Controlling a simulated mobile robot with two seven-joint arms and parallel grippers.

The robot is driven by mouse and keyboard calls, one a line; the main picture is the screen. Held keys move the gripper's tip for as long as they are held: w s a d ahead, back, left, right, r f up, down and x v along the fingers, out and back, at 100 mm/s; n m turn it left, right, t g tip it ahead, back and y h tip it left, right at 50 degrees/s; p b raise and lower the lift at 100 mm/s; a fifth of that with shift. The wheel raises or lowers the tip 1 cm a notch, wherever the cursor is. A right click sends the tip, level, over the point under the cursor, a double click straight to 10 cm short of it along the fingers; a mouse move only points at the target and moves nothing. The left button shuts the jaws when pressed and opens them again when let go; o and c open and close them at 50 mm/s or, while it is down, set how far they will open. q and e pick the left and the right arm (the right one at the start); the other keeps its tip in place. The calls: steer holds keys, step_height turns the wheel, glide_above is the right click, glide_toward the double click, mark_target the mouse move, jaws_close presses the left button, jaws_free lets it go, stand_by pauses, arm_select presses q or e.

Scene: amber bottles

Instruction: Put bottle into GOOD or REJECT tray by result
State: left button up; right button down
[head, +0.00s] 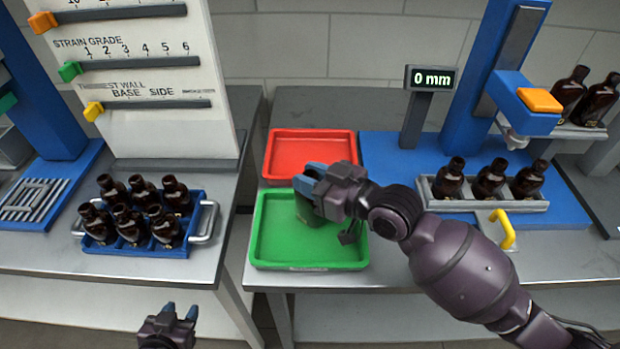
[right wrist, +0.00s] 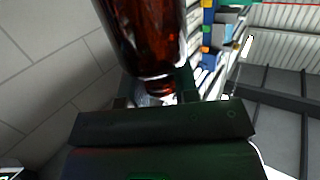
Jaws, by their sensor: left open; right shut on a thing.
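My right gripper (head: 312,190) is over the green tray (head: 262,250), shut on an amber bottle (right wrist: 148,35). The bottle shows large and dark brown in the right wrist view; in the head view the gripper mostly hides it, and I cannot tell whether it touches the tray floor. The red tray (head: 285,134) lies directly behind the green one and looks empty. No other bottle shows in the green tray. A display (head: 431,79) reads 0 mm. My left gripper (head: 180,312) is open and empty, low in front of the left table.
A blue crate (head: 140,250) with several amber bottles stands on the left table. A grey rack (head: 490,206) holds three bottles beside the blue press (head: 490,75). Two bottles (head: 585,95) stand on a shelf at right. A gap separates the tables.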

steer(key=shift+f, duration=0.35)
steer(key=c, duration=0.9)
jaws_free()
steer(key=shift+o, duration=0.2)
steer(key=shift+r, duration=0.1)
